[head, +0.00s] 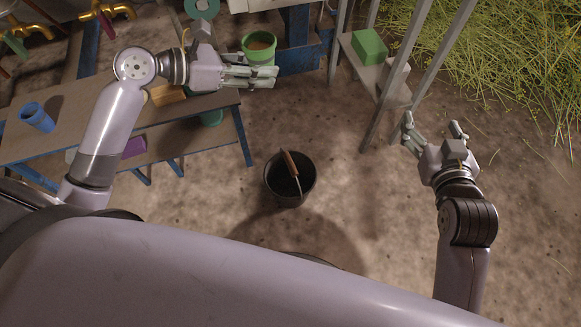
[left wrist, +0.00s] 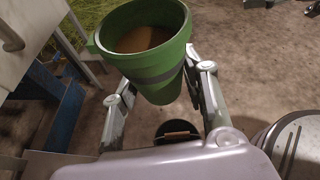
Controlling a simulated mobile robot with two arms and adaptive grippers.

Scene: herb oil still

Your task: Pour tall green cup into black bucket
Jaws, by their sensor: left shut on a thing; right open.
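A tall green cup (head: 259,47) with a brownish content inside is held by my left gripper (head: 250,77), above and beyond the bench's right end. The left wrist view shows the cup (left wrist: 150,50) from above, its mouth upward, between the two fingers of my left gripper (left wrist: 165,95). The black bucket (head: 290,190) stands on the ground in front of my base, with a brown-gripped handle across it. It also shows small below the cup in the left wrist view (left wrist: 178,128). My right gripper (head: 432,132) is open and empty, off to the right of the bucket.
A wooden bench (head: 65,140) on the left bears a blue cup (head: 37,117) and a yellowish block (head: 167,95). A purple cup (head: 133,147) shows at the bench's near side. A metal shelf (head: 391,85) holds a green box (head: 369,47). Bare ground surrounds the bucket.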

